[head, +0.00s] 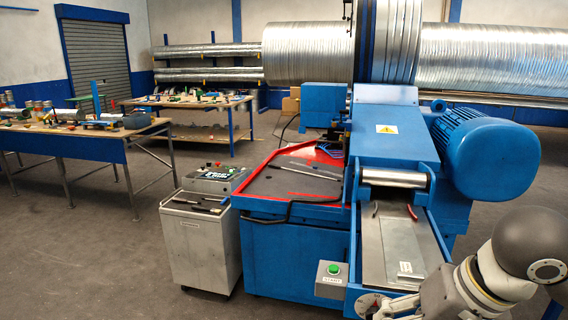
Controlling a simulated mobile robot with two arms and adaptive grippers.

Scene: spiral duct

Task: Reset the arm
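My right arm (487,280) reaches in from the lower right corner, with a dark round joint cover and grey links. It lies in front of the lower right part of the blue machine, and its far end runs down to the bottom edge. My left arm and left gripper are not in view.
The blue duct machine (388,138) has a big motor (487,153), a red-edged tray (270,187) and a green-button box (332,279). A grey cabinet (200,245) stands left of it. Workbenches (95,150) stand at left. The floor (90,270) at front left is clear.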

